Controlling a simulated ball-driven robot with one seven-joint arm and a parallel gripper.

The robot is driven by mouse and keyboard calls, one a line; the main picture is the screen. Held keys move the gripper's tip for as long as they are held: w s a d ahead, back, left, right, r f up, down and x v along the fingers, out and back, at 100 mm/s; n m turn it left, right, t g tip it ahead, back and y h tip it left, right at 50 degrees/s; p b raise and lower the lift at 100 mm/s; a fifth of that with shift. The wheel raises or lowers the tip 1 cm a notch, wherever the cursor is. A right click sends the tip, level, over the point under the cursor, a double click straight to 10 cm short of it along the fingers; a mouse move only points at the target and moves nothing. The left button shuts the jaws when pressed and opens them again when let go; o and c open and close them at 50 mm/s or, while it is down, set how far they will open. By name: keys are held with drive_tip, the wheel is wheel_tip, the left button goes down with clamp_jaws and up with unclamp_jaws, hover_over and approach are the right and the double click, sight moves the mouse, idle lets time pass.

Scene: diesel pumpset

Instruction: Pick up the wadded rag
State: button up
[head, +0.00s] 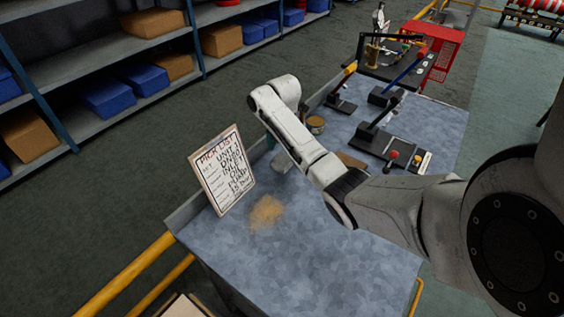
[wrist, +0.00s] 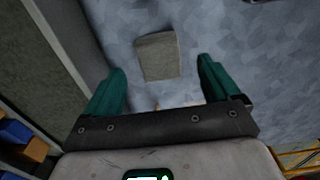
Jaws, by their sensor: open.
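My gripper (wrist: 162,70) is open in the wrist view, its two green fingers apart with nothing held between them. A squarish grey-tan piece (wrist: 158,56) lies on the bench and appears between the fingertips, apart from both. It may be the rag, but its shape looks flat and I cannot be sure. A small pale tan patch (wrist: 166,104) shows just past the gripper's dark crossbar, mostly hidden by it. In the head view my arm covers part of the bench, and the fingers are not clearly visible there.
The blue-grey bench (head: 330,268) has a pick-list board (head: 222,168) at its left edge and a tan smudge (head: 267,213) near it. A tin (head: 316,124) and several lever stands (head: 386,148) stand farther back. Bench front is clear.

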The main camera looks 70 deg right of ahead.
sight(282, 159)
drive_tip(key=f, duration=0.5)
drive_tip(key=shift+w+a+p, duration=0.15)
drive_tip(key=shift+a+p, duration=0.05)
drive_tip(key=shift+p, duration=0.15)
drive_tip(key=shift+c, duration=0.3)
drive_tip(key=shift+r, duration=0.1)
drive_tip(key=c, duration=1)
drive_tip(key=shift+r, duration=0.15)
